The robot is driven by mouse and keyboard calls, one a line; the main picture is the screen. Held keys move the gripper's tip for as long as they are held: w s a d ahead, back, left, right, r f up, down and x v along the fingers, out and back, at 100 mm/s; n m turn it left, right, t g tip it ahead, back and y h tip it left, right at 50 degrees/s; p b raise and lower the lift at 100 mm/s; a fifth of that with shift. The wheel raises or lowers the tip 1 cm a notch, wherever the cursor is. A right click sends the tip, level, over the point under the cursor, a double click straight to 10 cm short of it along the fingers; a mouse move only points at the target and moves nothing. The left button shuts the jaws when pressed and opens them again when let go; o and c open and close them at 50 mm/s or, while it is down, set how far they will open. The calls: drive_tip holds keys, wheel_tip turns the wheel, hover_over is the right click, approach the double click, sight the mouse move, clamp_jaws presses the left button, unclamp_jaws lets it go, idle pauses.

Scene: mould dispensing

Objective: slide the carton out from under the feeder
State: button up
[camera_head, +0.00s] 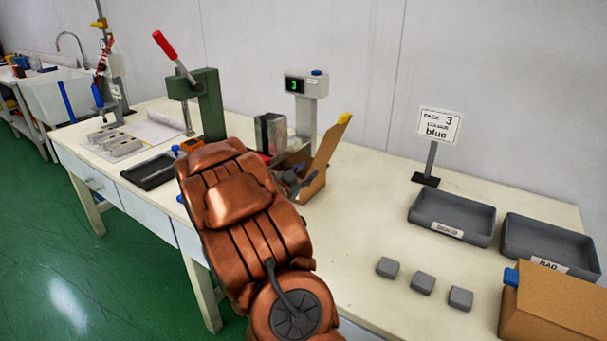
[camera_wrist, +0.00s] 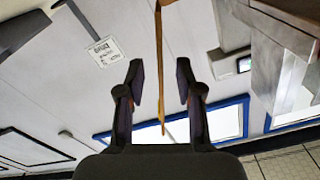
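The open carton (camera_head: 315,185) stands on the bench at the foot of the feeder (camera_head: 307,105), a grey post with a green "3" display. Its tall flap with a yellow tip leans up to the right, and grey shapes show inside. In the wrist view, a thin brown strip that looks like the carton's flap on edge (camera_wrist: 160,60) runs between the two dark fingers of my gripper (camera_wrist: 160,85). The fingers are apart, with a gap visible on both sides of the strip. In the head view my copper arm hides most of the gripper and the carton's left side.
A green press with a red handle (camera_head: 205,100) stands left of the feeder. Two grey trays (camera_head: 452,205), (camera_head: 530,240), a "PACK 3 blue" sign (camera_head: 438,125), three grey pieces (camera_head: 422,283) and a closed brown box (camera_head: 555,305) are at right. Bench between carton and trays is clear.

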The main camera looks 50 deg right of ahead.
sight(318, 162)
drive_tip(key=shift+w+d+p, duration=0.15)
drive_tip(key=shift+d+p, duration=0.25)
drive_tip(key=shift+d, duration=3.3)
drive_tip(key=shift+c, duration=0.3)
clamp_jaws()
